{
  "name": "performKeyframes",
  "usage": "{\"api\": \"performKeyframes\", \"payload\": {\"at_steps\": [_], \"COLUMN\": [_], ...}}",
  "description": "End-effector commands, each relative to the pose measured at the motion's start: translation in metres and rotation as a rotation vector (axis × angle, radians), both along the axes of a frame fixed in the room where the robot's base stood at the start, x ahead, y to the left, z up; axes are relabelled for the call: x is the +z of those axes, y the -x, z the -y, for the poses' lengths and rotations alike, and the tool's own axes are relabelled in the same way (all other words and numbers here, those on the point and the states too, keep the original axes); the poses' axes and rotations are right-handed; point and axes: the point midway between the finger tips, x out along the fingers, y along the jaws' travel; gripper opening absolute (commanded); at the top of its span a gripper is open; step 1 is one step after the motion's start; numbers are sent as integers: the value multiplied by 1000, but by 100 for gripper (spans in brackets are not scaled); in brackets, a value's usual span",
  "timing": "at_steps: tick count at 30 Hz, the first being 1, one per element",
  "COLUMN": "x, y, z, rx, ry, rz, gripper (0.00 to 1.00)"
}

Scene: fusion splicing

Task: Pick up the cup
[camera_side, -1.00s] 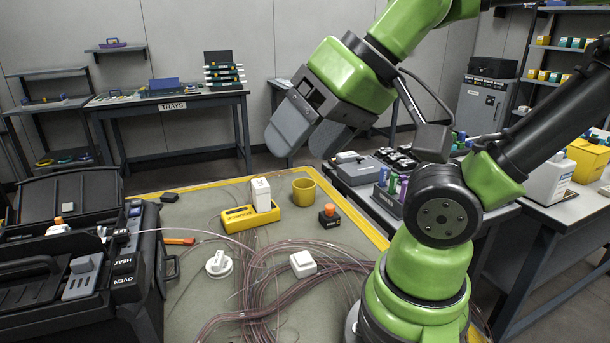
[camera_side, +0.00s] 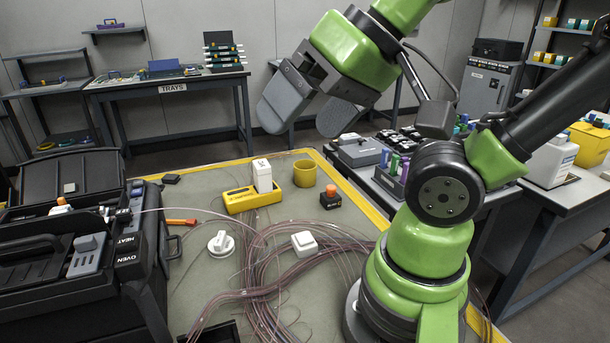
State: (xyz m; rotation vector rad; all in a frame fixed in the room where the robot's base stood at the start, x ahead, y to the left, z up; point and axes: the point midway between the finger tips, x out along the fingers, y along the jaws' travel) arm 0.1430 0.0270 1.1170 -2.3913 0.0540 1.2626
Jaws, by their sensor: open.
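The yellow cup (camera_side: 305,173) stands upright on the work mat (camera_side: 190,195), close to its far yellow edge. It is beside a yellow holder (camera_side: 240,201) with a white box (camera_side: 262,176) upright on it. My gripper (camera_side: 306,114) is open, with its two broad grey fingers apart and pointing down to the left. It is high up and appears above the cup in the picture, apart from it, with nothing between the fingers. The depth between gripper and cup is hard to judge.
A small black block with an orange knob (camera_side: 330,197) stands just right of the cup. Loose pinkish fibres (camera_side: 265,265) cover the mat's front. A white knob (camera_side: 221,243) and white box (camera_side: 304,243) lie among them. An open black case (camera_side: 80,240) fills the left.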

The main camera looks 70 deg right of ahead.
Motion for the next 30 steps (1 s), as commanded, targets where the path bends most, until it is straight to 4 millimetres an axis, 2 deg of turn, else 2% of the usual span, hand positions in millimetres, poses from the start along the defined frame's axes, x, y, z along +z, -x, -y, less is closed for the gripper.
{"api": "performKeyframes", "payload": {"at_steps": [8,11,14,19,23,27,30], "x": [1,4,10,7,-11,-45,-78], "y": [-2,-15,-41,-101,-138,-164,-170], "z": [1,6,21,70,123,190,242], "rx": [-16,-109,-306,-778,-1153,-1557,-1846], "ry": [-7,-54,-150,-387,-578,-792,-950], "rz": [-5,-31,-79,-162,-201,-221,-217], "gripper": [96,96,96,96,96,96,96]}}
